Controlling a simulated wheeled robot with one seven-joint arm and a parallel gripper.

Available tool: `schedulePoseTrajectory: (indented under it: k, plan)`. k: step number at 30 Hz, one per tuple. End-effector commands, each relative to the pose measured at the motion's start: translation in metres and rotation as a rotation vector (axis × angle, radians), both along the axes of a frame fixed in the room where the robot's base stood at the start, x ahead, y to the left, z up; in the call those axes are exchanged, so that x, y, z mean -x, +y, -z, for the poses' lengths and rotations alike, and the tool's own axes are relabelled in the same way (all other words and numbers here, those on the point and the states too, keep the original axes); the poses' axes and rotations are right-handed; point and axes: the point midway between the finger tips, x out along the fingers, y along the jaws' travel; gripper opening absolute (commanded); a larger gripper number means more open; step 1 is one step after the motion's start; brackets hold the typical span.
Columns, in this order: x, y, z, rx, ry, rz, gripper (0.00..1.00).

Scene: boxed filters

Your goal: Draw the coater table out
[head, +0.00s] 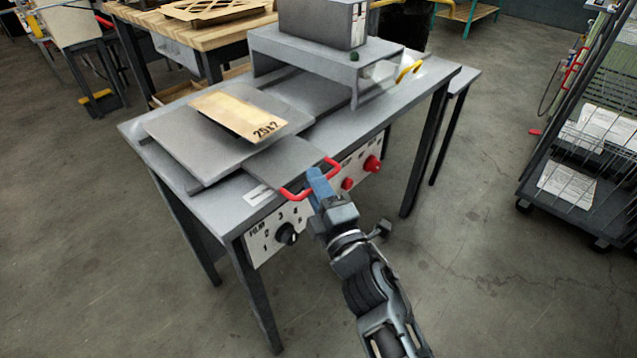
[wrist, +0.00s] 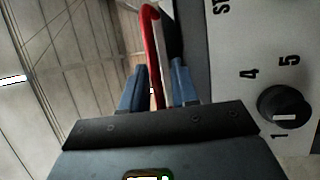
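The coater table is a flat grey sliding plate (head: 285,158) on the grey bench, with a red bow handle (head: 291,195) at its near edge, above the control panel. My gripper (head: 318,181), with blue fingers, is at the right part of this handle. In the wrist view the red handle (wrist: 152,50) passes between the two blue fingers of my gripper (wrist: 157,88). A narrow gap seems to show beside the handle, so the fingers look open around it. The fingers partly hide the handle in the head view.
A tan board marked 25x2 (head: 238,115) lies on a wide grey plate (head: 188,145) at the left. A grey hood (head: 310,55) bridges the bench top behind. The front panel has a black knob (head: 287,234) and red knobs (head: 372,164). A wire cart (head: 580,150) stands right; floor between is clear.

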Motion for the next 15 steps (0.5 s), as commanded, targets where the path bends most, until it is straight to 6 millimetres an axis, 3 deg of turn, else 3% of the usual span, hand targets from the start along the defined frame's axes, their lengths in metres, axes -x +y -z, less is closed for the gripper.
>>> schedulePoseTrajectory:
  k: [10,15]
  plan:
    - [-0.001,-0.003,-0.002,-0.001,-0.002,0.006,0.37]
    - [0.014,-0.012,0.001,0.0,0.001,0.007,0.37]
